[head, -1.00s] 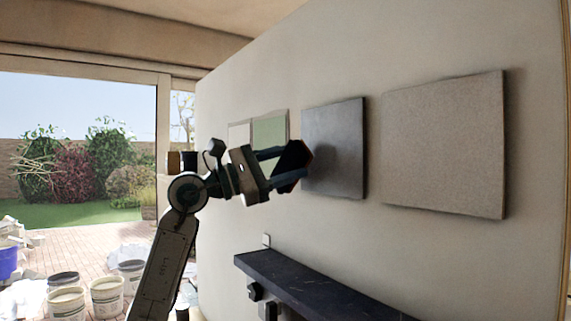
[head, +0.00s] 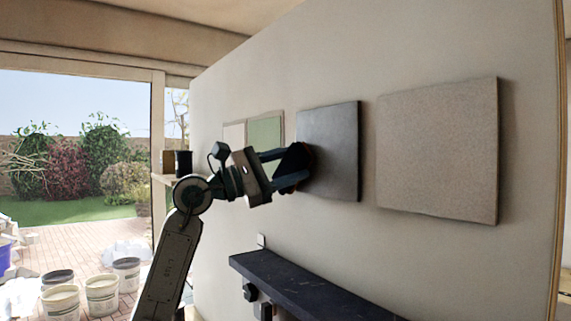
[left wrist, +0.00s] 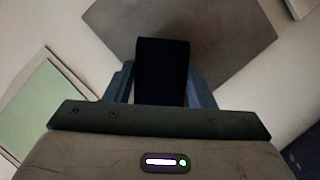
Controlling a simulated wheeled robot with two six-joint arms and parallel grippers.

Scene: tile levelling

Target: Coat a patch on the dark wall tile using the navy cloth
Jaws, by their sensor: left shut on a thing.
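The dark wall tile (head: 335,150) is a dark grey square mounted on the pale wall in the head view. It also fills the upper middle of the left wrist view (left wrist: 232,38). My left gripper (head: 285,168) is shut on the navy cloth (head: 292,168), a dark folded pad. The cloth shows nearly black between the fingers in the left wrist view (left wrist: 162,72). In the head view the cloth overlaps the tile's left edge; I cannot tell whether it touches the tile. No coated patch can be made out. My right gripper is not in view.
A larger speckled grey-beige tile (head: 438,150) hangs to the right. A green tile (head: 265,140) and a pale tile (head: 234,134) hang to the left. A dark shelf (head: 305,285) juts from the wall below. Several buckets (head: 102,294) stand on the paving at lower left.

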